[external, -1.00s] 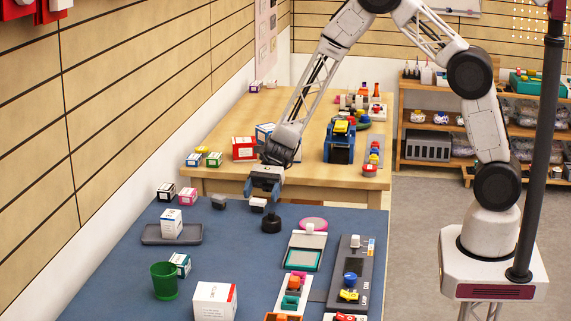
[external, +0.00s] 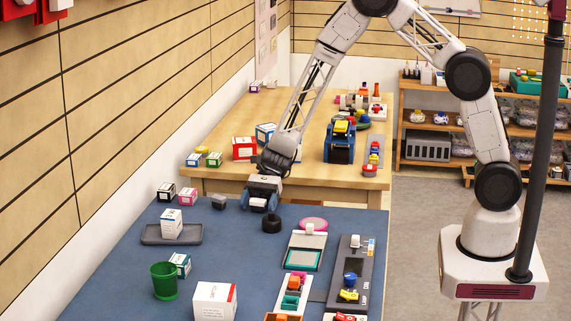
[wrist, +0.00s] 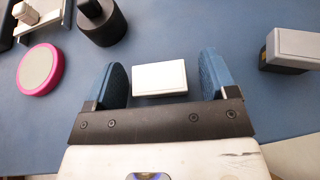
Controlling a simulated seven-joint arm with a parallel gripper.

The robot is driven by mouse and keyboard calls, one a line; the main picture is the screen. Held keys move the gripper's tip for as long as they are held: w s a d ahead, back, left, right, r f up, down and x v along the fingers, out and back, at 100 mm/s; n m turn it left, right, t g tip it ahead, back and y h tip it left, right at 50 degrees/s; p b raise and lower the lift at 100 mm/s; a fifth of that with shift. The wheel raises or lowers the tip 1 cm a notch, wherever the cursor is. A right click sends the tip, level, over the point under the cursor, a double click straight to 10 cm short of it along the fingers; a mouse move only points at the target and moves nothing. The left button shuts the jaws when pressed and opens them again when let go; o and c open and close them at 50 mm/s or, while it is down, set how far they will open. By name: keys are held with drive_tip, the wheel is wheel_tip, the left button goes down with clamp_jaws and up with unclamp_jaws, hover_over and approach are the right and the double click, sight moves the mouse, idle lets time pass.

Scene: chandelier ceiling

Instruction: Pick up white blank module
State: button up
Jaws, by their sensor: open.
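The white blank module (wrist: 159,78) is a small pale block with a dark underside, lying on the blue mat in the wrist view. My gripper (wrist: 162,64) is open, with one blue finger on each side of the module and a gap on both sides.
A grey-topped block (wrist: 292,46) lies right of my gripper in the wrist view. A black round knob-like piece (external: 271,225) and a pink-rimmed disc (external: 313,224) stand close by. A green cup (external: 164,280) and a dark tray (external: 172,236) are nearer the camera.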

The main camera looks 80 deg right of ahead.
sight(261, 200)
drive_tip(key=c, duration=1)
drive_tip(key=shift+r, duration=0.15)
drive_tip(key=shift+r, duration=1.05)
drive_tip(key=shift+s+r, duration=0.5)
drive_tip(key=shift+r, duration=0.15)
drive_tip(key=s, duration=0.5)
drive_tip(key=s+d+r, duration=0.1)
drive_tip(key=s, duration=0.9)
drive_tip(key=shift+d+r, duration=0.2)
drive_tip(key=shift+d, duration=0.1)
